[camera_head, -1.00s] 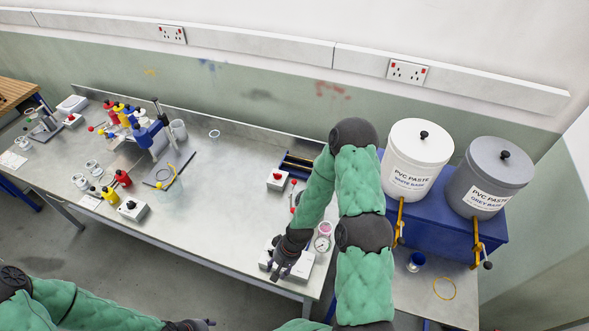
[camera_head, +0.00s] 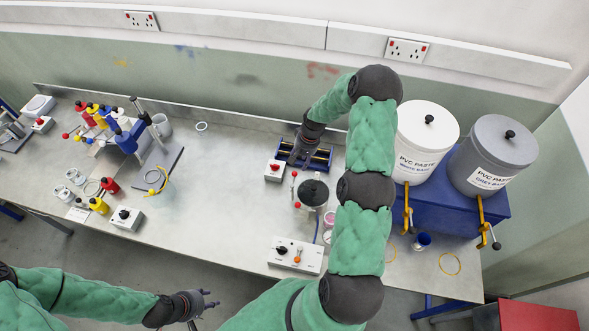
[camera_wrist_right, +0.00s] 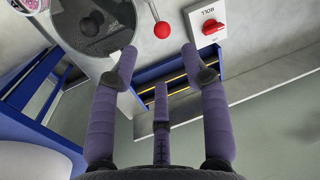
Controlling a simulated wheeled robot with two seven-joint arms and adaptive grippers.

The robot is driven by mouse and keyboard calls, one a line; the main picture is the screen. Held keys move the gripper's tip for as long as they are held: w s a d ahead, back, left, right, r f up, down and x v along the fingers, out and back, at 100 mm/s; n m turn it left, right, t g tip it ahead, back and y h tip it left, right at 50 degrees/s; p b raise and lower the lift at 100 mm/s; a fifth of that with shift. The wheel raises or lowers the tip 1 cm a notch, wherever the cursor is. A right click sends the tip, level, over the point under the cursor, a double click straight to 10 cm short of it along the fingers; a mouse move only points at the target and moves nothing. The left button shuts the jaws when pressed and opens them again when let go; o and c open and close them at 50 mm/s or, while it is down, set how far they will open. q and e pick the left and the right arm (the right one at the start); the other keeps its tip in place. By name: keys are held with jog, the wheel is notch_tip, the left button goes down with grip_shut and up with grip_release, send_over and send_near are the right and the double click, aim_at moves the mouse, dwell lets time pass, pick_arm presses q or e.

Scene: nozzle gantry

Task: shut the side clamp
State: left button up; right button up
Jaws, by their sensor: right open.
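My right gripper (camera_head: 303,155) is open and empty over the blue frame with yellow rails (camera_head: 321,163) at the bench's back. In the right wrist view its fingers (camera_wrist_right: 160,90) are spread above the blue frame (camera_wrist_right: 176,80). A lever with a red ball (camera_head: 294,174) stands just in front; it also shows in the wrist view (camera_wrist_right: 162,29), apart from the fingers. I cannot tell surely which part is the side clamp; other red-ball levers (camera_head: 66,136) are at the gantry on the left. My left gripper (camera_head: 204,303) looks open and empty in front of the bench.
A dark-lidded pot (camera_head: 313,192) stands close to the lever. A white box with a red knob (camera_head: 275,170) is left of it. A control box (camera_head: 296,255) sits near the front edge. Paste buckets (camera_head: 426,140) stand right. The middle bench (camera_head: 225,190) is clear.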

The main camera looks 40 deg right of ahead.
jog(key=f, duration=0.2)
jog(key=w+f+p, duration=0.1)
jog(key=f, duration=0.2)
jog(key=a+f, duration=0.1)
jog(key=f, duration=0.2)
jog(key=shift+w+a+f+p, duration=0.1)
jog(key=shift+w+f+p, duration=0.15)
jog(key=shift+p, duration=0.05)
grip_shut()
